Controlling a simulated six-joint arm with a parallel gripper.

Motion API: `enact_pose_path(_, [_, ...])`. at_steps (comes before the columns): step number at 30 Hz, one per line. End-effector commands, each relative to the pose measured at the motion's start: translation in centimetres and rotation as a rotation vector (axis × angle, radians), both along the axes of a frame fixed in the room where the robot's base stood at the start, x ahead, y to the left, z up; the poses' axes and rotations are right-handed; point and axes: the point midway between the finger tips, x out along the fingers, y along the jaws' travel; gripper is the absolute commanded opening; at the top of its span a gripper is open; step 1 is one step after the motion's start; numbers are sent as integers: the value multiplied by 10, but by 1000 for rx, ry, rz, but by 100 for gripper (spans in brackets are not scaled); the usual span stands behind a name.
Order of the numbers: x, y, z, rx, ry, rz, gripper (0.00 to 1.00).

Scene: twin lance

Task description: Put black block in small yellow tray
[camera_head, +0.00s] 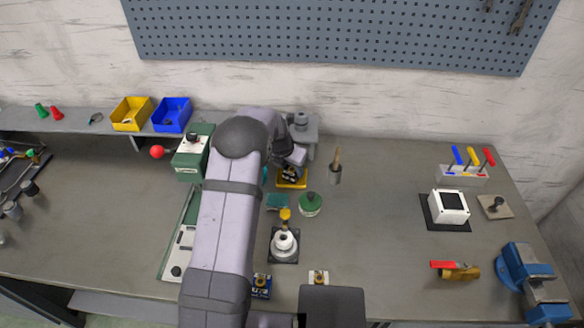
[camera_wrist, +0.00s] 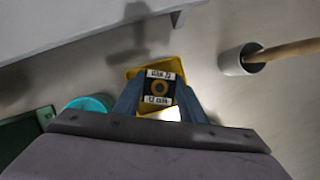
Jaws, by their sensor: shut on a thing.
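The small yellow tray (camera_head: 292,183) stands on the bench near the back, just right of my arm; its rim also shows in the wrist view (camera_wrist: 137,72). The black block (camera_wrist: 159,86) has white labels and a tan ring on its top. My gripper (camera_wrist: 158,101) is shut on the black block, with a blue-grey finger on each side of it. In the wrist view the block overlaps the tray and appears within its outline. I cannot tell whether it touches the tray floor. In the head view the gripper (camera_head: 290,172) is partly hidden by my wrist.
A grey cup with a wooden-handled tool (camera_head: 335,175) stands right of the tray. A green round item (camera_head: 310,204) and a teal sponge-like block (camera_head: 277,202) lie in front. A yellow bin (camera_head: 131,114) and blue bin (camera_head: 172,115) sit on the back-left shelf. The right-centre bench is clear.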

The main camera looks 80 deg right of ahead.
Motion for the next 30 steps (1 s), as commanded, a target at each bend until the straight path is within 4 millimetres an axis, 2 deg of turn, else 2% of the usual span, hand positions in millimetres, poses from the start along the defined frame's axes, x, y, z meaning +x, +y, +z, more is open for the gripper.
enact_pose_path(2, [0, -1, -2, -2, 0, 0, 4])
enact_pose_path(3, [0, 0, -2, 0, 0, 0, 44])
enact_pose_path(5, [0, 0, -2, 0, 0, 0, 56])
enact_pose_path(17, [1, 1, 4, -1, 0, 0, 56])
enact_pose_path(23, [4, 7, 23, -3, 0, 0, 56])
enact_pose_path(30, [9, 22, 58, -4, 0, -1, 56])
